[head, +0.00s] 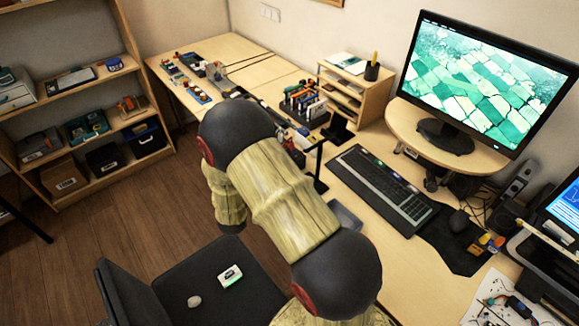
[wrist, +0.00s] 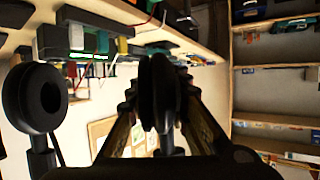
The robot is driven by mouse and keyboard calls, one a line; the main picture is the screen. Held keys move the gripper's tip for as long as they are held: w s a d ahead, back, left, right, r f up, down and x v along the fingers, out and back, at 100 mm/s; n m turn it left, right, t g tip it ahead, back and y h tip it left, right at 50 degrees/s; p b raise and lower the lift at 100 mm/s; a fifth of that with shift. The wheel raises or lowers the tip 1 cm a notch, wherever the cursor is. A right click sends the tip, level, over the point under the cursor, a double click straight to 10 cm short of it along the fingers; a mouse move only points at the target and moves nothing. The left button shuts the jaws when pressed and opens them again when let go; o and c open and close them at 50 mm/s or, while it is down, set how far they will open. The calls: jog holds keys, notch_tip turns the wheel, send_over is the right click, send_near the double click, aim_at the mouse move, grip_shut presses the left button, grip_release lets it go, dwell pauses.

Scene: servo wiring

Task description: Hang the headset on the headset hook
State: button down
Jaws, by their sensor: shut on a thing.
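In the wrist view my gripper (wrist: 160,108) is shut on the headset (wrist: 157,85), with a black padded part, likely one ear cup seen edge-on, between the two fingers. A second round black cup with a hollow centre (wrist: 45,96) shows at the left on a thin stem; it looks like the headset's other ear cup. In the head view my own arm hides the gripper and most of what it holds. A thin black upright with a top bar (head: 319,165) stands by the desk edge beside my arm; I cannot tell whether it is the headset hook.
The desk (head: 345,190) holds a keyboard (head: 385,185), a mouse (head: 459,220) and a monitor (head: 480,80) on a riser. A small wooden organizer (head: 355,90) stands behind. A black chair (head: 235,285) is in front. A shelf (head: 60,75) stands at the left, with open floor between.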

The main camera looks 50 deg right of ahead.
jog(key=shift+s+d+f+m+g+h+b, duration=0.55)
jog(key=shift+s+d+m+g, duration=1.65)
jog(key=shift+d, duration=2.35)
jog(key=shift+s+d+f+m+g+h+p, duration=0.2)
jog(key=shift+s+d+m+g+h, duration=1)
jog(key=shift+d+m+g, duration=2.55)
jog(key=shift+s+d+f+m+g+h+b, duration=0.45)
jog(key=shift+s+d+m+g, duration=1.35)
jog(key=shift+d, duration=3.6)
jog(key=shift+s+d+f+n+p, duration=0.35)
jog(key=shift+s+d+f, duration=0.05)
jog(key=shift+d+f, duration=0.05)
jog(key=shift+f, duration=0.15)
jog(key=c, duration=1.6)
grip_release()
jog(key=shift+o, duration=0.2)
